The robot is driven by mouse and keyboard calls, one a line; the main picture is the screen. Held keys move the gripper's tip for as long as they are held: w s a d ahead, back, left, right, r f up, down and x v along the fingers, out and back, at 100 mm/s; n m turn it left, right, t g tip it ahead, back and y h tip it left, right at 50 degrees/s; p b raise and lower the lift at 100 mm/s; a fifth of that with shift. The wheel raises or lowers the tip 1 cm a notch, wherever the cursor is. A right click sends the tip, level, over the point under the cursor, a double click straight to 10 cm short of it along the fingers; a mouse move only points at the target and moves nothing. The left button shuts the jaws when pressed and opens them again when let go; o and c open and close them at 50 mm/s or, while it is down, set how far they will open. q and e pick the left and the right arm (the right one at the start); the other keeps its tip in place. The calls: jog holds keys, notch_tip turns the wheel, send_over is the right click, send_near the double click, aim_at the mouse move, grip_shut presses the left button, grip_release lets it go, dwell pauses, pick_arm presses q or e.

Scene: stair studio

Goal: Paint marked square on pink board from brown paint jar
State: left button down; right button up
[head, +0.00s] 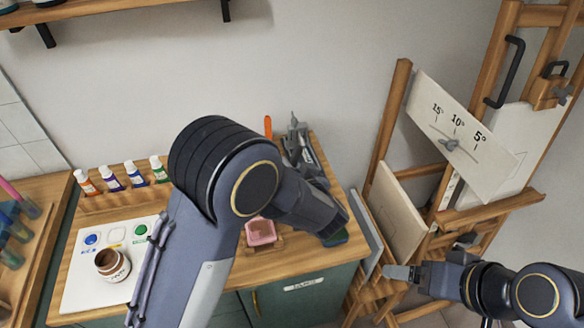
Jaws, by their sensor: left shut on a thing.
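The brown paint jar (112,264) stands open on the white palette (85,292) at the left of the bench, with brown paint inside. My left arm crosses the bench and hides part of it. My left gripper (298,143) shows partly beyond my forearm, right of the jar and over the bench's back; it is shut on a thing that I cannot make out. My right gripper (402,272) is low by the easel; its finger opening is unclear. A pale, slightly pinkish board (396,214) leans at the easel; no marked square is visible on it.
Several paint tubes (109,178) stand in a wooden rack. A pink block (261,232) and an orange handle (267,127) show near my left arm. The easel (390,135) holds a tilted angle plate (455,140). A shelf (95,10) is on the wall.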

aim_at(297, 153)
pick_arm(q)
jog(key=shift+r, duration=0.9)
jog(key=shift+r, duration=1.55)
jog(key=c, duration=1.9)
grip_release()
jog(key=shift+c, duration=0.2)
grip_shut()
